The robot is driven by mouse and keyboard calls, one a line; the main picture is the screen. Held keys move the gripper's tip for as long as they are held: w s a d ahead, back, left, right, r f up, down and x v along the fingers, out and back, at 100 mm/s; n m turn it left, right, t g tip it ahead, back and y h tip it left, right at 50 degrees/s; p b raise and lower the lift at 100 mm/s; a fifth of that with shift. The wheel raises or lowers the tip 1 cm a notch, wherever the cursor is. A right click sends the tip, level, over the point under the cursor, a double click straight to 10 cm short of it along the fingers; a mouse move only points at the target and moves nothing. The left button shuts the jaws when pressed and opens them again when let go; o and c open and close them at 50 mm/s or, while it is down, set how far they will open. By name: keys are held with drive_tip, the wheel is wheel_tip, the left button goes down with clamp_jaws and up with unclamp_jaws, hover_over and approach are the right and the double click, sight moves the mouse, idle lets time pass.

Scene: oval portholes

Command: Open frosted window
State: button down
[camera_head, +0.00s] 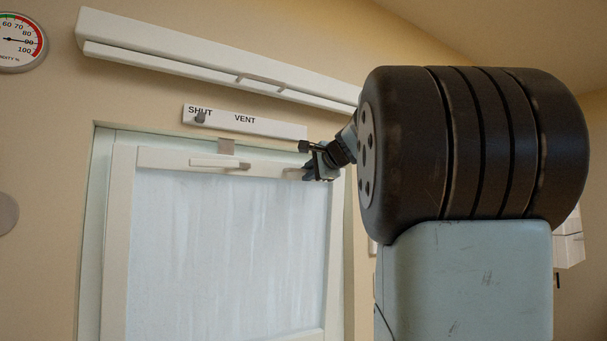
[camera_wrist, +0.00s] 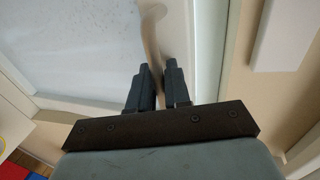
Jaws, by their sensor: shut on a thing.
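The frosted window (camera_head: 225,255) is a whitish, streaked pane in a cream sash, set in a pale frame in the wall. Its pane also shows in the wrist view (camera_wrist: 75,45). My gripper (camera_head: 308,168) is at the sash's upper right corner in the head view. In the wrist view my gripper (camera_wrist: 158,88) has its two dark fingers shut on a curved, pale handle (camera_wrist: 152,30) that runs between them. The fingers hide part of the handle. I cannot tell whether the sash stands slightly ajar.
A plate marked SHUT and VENT (camera_head: 245,120), with a dark knob by SHUT, is above the window. A long white rail (camera_head: 200,55) runs above it. A round gauge (camera_head: 18,42) is at upper left. My arm hides much of the right side.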

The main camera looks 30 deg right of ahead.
drive_tip(key=s, duration=0.1)
drive_tip(key=s+f, duration=0.1)
drive_tip(key=s, duration=0.3)
drive_tip(key=shift+f, duration=0.25)
drive_tip(key=c, duration=1.3)
unclamp_jaws()
drive_tip(key=shift+w, duration=0.1)
drive_tip(key=shift+r, duration=0.1)
drive_tip(key=v, duration=1.3)
drive_tip(key=shift+s, duration=0.4)
